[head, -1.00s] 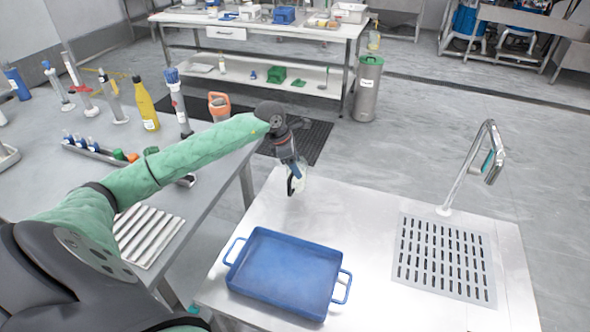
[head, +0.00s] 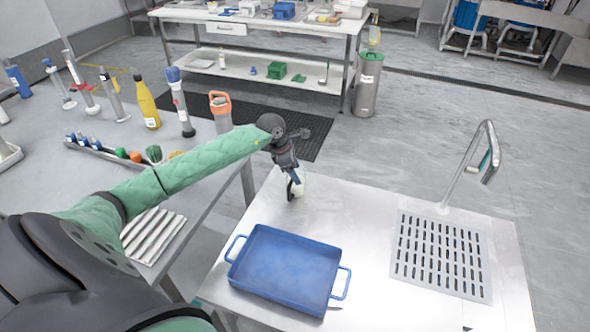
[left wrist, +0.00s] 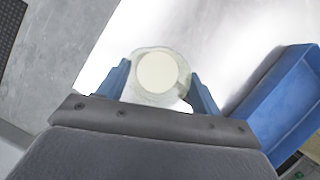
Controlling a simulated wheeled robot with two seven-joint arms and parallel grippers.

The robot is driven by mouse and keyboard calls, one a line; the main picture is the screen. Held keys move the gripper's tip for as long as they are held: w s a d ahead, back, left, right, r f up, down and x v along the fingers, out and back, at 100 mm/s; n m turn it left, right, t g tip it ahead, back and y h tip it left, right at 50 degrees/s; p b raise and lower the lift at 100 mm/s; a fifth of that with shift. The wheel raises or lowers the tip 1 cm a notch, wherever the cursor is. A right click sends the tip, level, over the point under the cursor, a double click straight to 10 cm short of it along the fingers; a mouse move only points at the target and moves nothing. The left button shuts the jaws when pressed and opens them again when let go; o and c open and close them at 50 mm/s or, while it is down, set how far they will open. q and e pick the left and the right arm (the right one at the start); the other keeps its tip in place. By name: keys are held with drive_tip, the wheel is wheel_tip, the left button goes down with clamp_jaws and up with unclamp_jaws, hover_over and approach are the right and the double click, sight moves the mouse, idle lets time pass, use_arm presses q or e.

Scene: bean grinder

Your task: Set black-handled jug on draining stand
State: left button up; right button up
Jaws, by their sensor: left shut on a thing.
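The clear jug (head: 301,184) with a black handle (head: 290,189) is at the far left part of the steel table. My left gripper (head: 295,179) is shut on it from above and partly hides it. In the left wrist view the jug (left wrist: 158,74) shows from above as a round rim with a pale disc inside, between the two blue fingers (left wrist: 160,90). I cannot tell whether its base touches the table. A slotted metal draining plate (head: 441,255) lies bare at the right of the table, beside the tap. My right gripper is out of view.
A blue tray (head: 285,270) with two handles lies at the front of the steel table (head: 365,215); it also shows in the left wrist view (left wrist: 285,105). A curved tap (head: 465,165) rises behind the plate. The table between tray and plate is clear.

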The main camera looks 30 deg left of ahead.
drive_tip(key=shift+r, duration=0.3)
use_arm(q)
drive_tip(key=o, duration=1.4)
drive_tip(key=shift+c, duration=0.2)
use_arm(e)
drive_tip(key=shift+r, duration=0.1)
use_arm(q)
drive_tip(key=b+v, duration=0.3)
drive_tip(key=v, duration=0.9)
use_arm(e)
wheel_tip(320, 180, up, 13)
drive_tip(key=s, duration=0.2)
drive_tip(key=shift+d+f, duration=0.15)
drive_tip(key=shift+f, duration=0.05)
